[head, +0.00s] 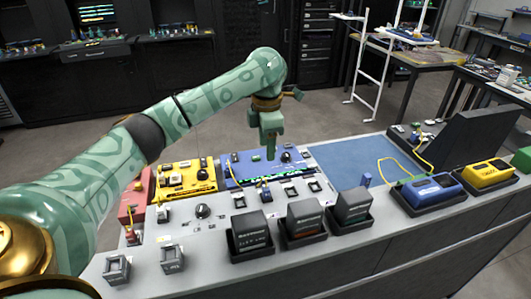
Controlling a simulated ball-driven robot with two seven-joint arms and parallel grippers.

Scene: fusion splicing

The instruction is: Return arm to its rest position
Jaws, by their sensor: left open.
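My left arm, pale green with darker markings, reaches in from the left and bends down over the workbench (400,252). My left gripper (271,158) points down and hangs above the blue device (240,160) with a row of green lights, near its right part. It is open, with nothing seen between its fingers. From this angle I cannot tell its exact height over the device. My right gripper cannot be made out.
A yellow device (185,178) and a red box (135,202) stand left of the blue one. Dark bins (250,235) line the bench front. Blue (432,190) and yellow (488,174) units sit further right. A small green part (523,159) shows at the right edge.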

